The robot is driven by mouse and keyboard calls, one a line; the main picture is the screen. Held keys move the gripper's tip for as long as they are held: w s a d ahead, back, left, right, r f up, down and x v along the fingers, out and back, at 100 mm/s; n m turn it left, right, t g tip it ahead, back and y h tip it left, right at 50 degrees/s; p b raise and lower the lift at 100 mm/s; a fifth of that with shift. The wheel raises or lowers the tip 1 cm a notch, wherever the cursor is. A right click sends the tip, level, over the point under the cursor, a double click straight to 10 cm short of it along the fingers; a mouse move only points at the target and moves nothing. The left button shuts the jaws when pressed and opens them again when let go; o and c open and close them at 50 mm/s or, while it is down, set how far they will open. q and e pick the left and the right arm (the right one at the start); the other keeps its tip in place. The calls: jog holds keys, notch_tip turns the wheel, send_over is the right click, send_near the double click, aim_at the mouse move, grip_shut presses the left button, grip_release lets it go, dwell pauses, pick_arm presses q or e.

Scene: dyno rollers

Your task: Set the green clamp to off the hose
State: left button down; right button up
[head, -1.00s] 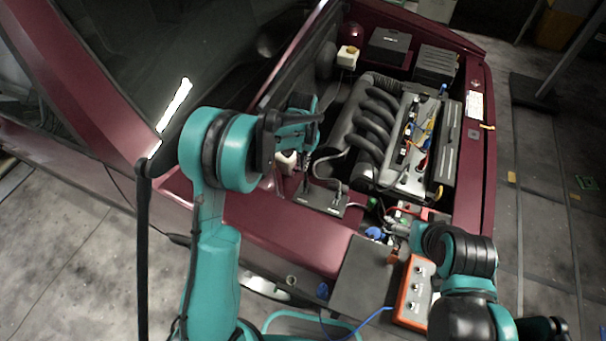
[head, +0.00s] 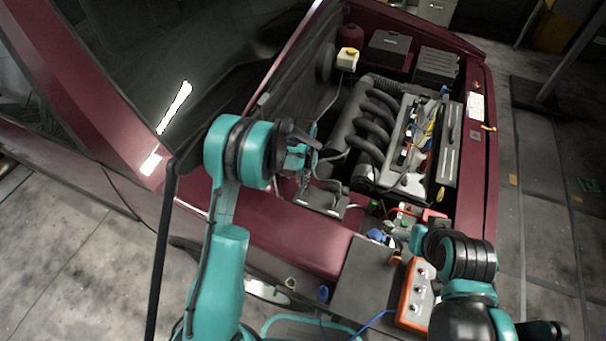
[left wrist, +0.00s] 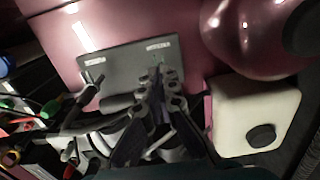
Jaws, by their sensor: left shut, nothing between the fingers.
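My left gripper (head: 302,170) is shut and empty, low over the dark plate (head: 318,199) at the engine bay's near edge. In the left wrist view, its closed fingers (left wrist: 160,78) overlap the plate (left wrist: 128,60), which bears two small white labels. A grey hose (head: 333,156) runs beside the gripper; the fingers hide part of the fittings. A small green part (head: 374,204) lies right of the plate, and a green part (left wrist: 50,108) shows at the left wrist view's left. I cannot tell whether either is the clamp. My right gripper (head: 417,239) is by the bay's front corner, its fingers unclear.
The engine (head: 405,140) fills the bay beyond the plate. A white reservoir with a dark cap (left wrist: 255,115) stands close to the right of my left fingers. An orange-edged control box (head: 414,292) sits at the front. Cables crowd the area between.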

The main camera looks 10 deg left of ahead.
aim_at(303, 192)
pick_arm(q)
jog(key=shift+f+b, duration=0.3)
jog(key=shift+f, duration=1.75)
notch_tip(303, 192, down, 3)
jog(key=b, duration=0.3)
jog(key=shift+f, duration=0.2)
jog(key=shift+r, duration=0.15)
jog(key=shift+r+p, duration=0.3)
notch_tip(303, 192, up, 13)
jog(key=p, duration=0.3)
jog(key=shift+r, duration=0.2)
